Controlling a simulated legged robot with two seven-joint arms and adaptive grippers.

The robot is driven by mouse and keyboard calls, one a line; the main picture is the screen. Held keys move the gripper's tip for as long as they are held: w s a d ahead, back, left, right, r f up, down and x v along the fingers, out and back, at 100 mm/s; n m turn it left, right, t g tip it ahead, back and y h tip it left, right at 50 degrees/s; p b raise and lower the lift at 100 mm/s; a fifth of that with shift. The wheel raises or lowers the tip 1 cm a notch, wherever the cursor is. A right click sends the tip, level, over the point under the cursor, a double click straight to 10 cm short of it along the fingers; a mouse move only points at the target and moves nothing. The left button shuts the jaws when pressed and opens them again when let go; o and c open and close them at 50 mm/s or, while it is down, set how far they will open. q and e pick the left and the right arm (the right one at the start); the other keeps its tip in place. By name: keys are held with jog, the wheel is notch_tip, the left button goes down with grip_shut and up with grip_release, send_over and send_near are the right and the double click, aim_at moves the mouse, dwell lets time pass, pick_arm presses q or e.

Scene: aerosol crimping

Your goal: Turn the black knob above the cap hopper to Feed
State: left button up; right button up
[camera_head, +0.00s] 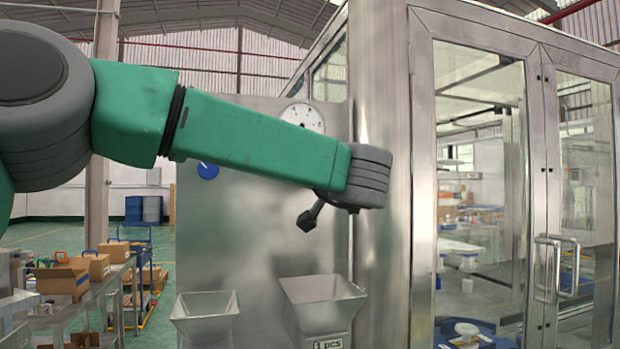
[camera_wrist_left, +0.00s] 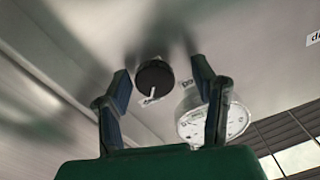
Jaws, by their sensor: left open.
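The black knob (camera_wrist_left: 155,77) is on the metal panel in the left wrist view, with a white pointer mark toward the picture's bottom. Small labels beside it are too small to read. My left gripper (camera_wrist_left: 161,76) is open, its two fingers on either side of the knob in that view, with visible gaps; I cannot tell how near the tips are to the panel. In the head view a dark finger of my left gripper (camera_head: 309,216) shows below the wrist, above the right hopper (camera_head: 320,303). The knob is not visible there. My right gripper is not in view.
A round white gauge (camera_wrist_left: 212,120) is beside the right finger; it also shows in the head view (camera_head: 303,117). A blue knob (camera_head: 208,170) is on the panel (camera_head: 225,235). A left hopper (camera_head: 205,312) and a glass-doored cabinet (camera_head: 480,180) stand nearby.

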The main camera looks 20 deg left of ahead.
pick_arm(q)
jog(key=shift+w+d, duration=0.55)
jog(key=shift+d, duration=0.1)
jog(key=shift+s+a, duration=0.1)
jog(key=shift+a, duration=0.3)
jog(key=c, duration=0.8)
jog(key=shift+s+a, duration=0.1)
jog(key=shift+a, duration=0.15)
jog(key=c, duration=0.4)
jog(key=shift+o, duration=0.2)
jog(key=shift+f, duration=0.1)
pick_arm(e)
jog(key=shift+d, duration=0.3)
